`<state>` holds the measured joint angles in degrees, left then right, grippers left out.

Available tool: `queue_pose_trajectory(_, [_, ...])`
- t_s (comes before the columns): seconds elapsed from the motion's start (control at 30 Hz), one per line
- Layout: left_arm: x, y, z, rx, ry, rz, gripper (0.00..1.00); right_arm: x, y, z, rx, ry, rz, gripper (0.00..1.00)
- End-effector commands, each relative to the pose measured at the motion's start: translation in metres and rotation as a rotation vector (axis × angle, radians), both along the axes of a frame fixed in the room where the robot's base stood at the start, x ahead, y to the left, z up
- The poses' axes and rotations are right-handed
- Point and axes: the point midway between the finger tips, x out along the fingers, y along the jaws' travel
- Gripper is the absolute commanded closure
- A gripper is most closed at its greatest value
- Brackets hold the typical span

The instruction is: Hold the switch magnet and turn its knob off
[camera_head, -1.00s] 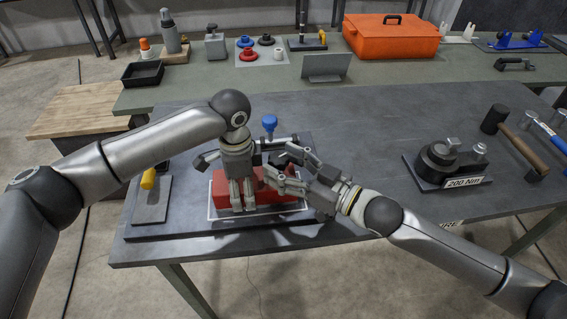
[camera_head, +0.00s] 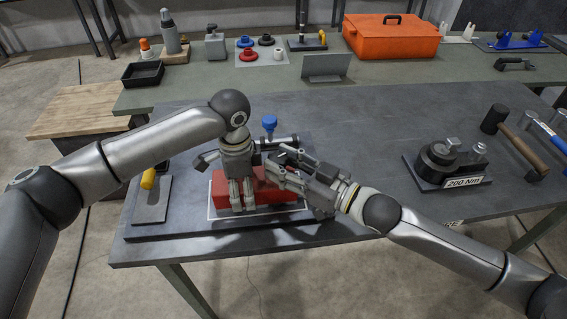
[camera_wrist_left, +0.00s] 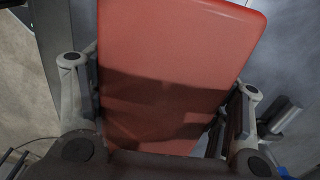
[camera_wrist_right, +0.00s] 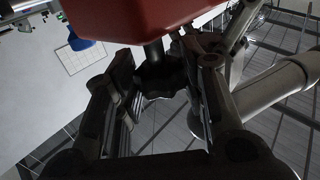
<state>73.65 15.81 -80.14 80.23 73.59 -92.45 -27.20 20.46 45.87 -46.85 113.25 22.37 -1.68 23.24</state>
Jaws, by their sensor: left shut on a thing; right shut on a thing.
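The switch magnet is a red block (camera_head: 285,192) on a white-outlined area of the dark base plate. My left gripper (camera_head: 243,207) comes down on it from above and is shut on its body. The left wrist view shows the red body (camera_wrist_left: 165,75) between the two fingers (camera_wrist_left: 168,100). In the right wrist view, a black lobed knob (camera_wrist_right: 160,76) on a short metal shaft sticks out of the red body. My right gripper (camera_wrist_right: 163,75) is shut on this knob, a finger at each side. In the head view, the right gripper (camera_head: 272,172) hides the knob.
A blue-topped fitting (camera_head: 269,124) stands just behind the magnet. A yellow-handled tool (camera_head: 148,179) lies left on a grey pad (camera_head: 151,203). A block labelled 200 Nm (camera_head: 450,165) and a hammer (camera_head: 520,140) are at right. The tabletop between is clear.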

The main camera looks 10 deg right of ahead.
Motion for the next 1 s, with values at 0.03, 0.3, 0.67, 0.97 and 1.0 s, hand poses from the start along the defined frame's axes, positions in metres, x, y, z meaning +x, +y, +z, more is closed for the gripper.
queue_pose_trajectory(0.03, [0.0002,-0.0009,0.001,-0.001,-0.002,-0.001,0.73,-0.0008,0.0024,0.0019,0.002,-0.006,0.015,0.86])
queue_pose_trajectory(0.3, [-0.0001,-0.0026,0.0011,-0.004,-0.003,-0.004,0.73,-0.0002,0.0038,0.0034,0.001,-0.012,0.11,0.86])
queue_pose_trajectory(0.67, [-0.0006,-0.0043,0.0011,-0.009,-0.003,-0.005,0.73,0.0033,-0.0003,0.0042,0.006,-0.011,0.27,0.86])
queue_pose_trajectory(0.97, [-0.0009,-0.0043,0.0008,-0.009,-0.002,-0.006,0.73,0.005,-0.0017,0.0031,0.008,-0.009,0.398,0.86])
queue_pose_trajectory(1.0, [-0.0009,-0.0043,0.0007,-0.009,-0.001,-0.006,0.73,0.0052,-0.0019,0.0034,0.008,-0.009,0.414,0.86])
